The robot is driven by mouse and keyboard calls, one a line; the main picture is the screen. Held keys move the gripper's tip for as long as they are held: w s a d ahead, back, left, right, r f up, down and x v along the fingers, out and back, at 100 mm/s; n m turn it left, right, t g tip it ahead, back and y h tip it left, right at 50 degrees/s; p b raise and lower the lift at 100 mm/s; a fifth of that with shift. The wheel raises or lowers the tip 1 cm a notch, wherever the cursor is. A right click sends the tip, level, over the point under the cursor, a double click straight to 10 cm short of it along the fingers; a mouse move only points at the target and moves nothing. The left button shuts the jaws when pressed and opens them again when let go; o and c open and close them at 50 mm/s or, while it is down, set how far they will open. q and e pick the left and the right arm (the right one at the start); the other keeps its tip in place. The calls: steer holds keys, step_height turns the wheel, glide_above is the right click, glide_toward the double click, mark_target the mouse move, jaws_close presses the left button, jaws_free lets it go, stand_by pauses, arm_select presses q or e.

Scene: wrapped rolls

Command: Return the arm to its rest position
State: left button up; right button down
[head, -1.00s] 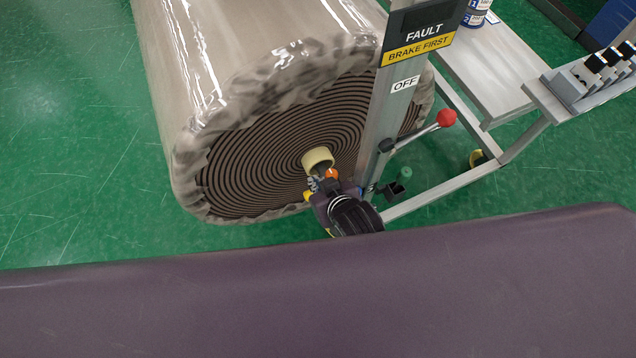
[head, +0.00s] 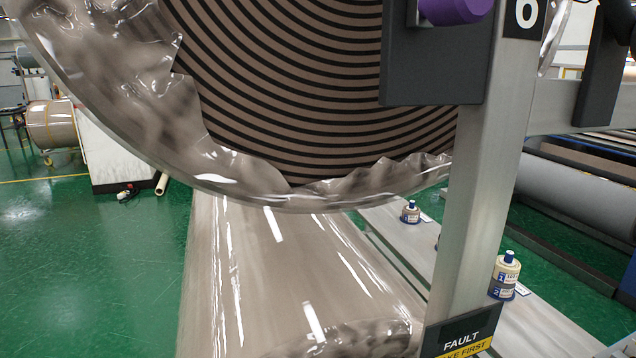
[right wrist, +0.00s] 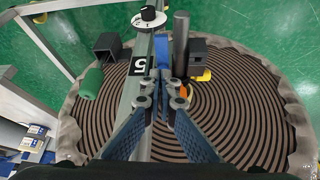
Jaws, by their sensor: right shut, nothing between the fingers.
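My right gripper (right wrist: 163,90) shows in the right wrist view with its blue fingers closed together and empty. It is in front of the end face of a wrapped roll (right wrist: 235,115) with dark spiral layers, beside a grey post (right wrist: 135,90) marked 5. An orange piece shows just past the fingertips; I cannot tell whether they touch it. Neither gripper shows in the head view, and my left gripper is out of sight.
In the head view an upper wrapped roll (head: 310,80) hangs above a lower one (head: 270,270). A metal post (head: 485,160) stands at right, with a purple knob (head: 455,8) near its top. Small bottles (head: 505,275) stand on a grey beam. Green floor (head: 90,250) is open at left.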

steer(key=s+d+r+g, duration=0.2)
steer(key=s+d+r, duration=0.1)
steer(key=s+d, duration=0.25)
step_height(320, 180, down, 30)
steer(key=s+a+g+b, duration=0.1)
steer(key=s+b, duration=0.1)
steer(key=b, duration=0.2)
steer(key=s+d+f+g+b, duration=0.1)
steer(key=s+d+f+b, duration=0.2)
steer(key=s+f, duration=1.4)
step_height(320, 180, down, 4)
steer(key=shift+s+r+h+b, duration=0.2)
steer(key=shift+h+b, duration=0.1)
steer(key=shift+h, duration=0.1)
